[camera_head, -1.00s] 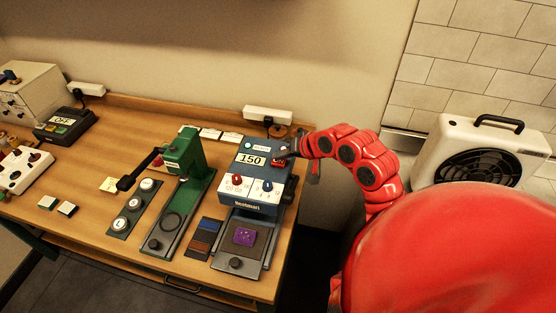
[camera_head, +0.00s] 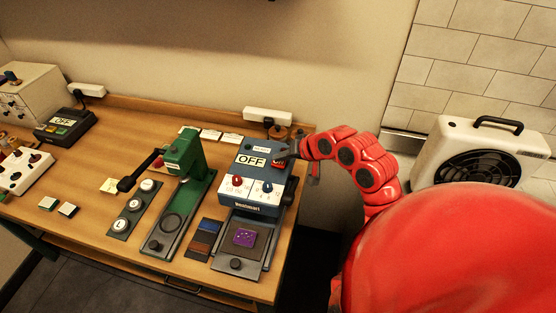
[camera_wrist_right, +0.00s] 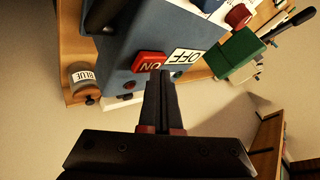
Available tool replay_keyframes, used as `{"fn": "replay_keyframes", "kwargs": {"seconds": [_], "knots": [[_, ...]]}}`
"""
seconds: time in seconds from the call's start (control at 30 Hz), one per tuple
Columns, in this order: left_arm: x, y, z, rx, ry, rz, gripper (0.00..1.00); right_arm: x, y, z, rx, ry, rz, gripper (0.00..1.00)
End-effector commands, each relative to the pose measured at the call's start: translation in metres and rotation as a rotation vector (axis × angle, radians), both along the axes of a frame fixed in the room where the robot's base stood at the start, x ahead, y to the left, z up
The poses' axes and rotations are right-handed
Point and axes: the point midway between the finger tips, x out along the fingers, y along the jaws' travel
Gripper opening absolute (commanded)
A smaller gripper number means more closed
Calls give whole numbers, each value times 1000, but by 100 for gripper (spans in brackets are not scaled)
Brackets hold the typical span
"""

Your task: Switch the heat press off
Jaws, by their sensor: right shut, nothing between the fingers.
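The heat press (camera_head: 275,207) is a blue box on the wooden table; its display (camera_head: 251,160) reads OFF. A red rocker switch (camera_head: 278,165) sits on its top right and shows large in the right wrist view (camera_wrist_right: 148,62), its lettering upside down. My right gripper (camera_head: 283,154) is shut and empty, its tips at the switch; in the wrist view the closed fingers (camera_wrist_right: 160,78) end at the switch's edge, and I cannot tell whether they touch. A purple piece (camera_head: 244,237) lies on the press's lower plate. My left gripper is not in view.
A green hand press (camera_head: 185,152) stands just left of the heat press. A jar labelled GLUE (camera_wrist_right: 83,77) stands beside it in the wrist view. A white power strip (camera_head: 268,116) is behind, and a white fan heater (camera_head: 482,150) is at the right.

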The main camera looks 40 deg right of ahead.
Motion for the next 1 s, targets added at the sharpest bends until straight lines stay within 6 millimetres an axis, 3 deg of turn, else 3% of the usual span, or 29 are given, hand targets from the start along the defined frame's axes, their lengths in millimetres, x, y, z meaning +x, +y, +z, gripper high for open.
{"fn": "replay_keyframes", "kwargs": {"seconds": [0.13, 0.57, 1.0], "knots": [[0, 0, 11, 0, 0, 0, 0, 0, 0, 13, 0, -1, 0, 0], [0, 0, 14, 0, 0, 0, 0, 0, 0, 17, 0, -2, -1, 0], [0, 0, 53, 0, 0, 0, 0, 0, 0, 64, 0, -2, 1, 0]]}}
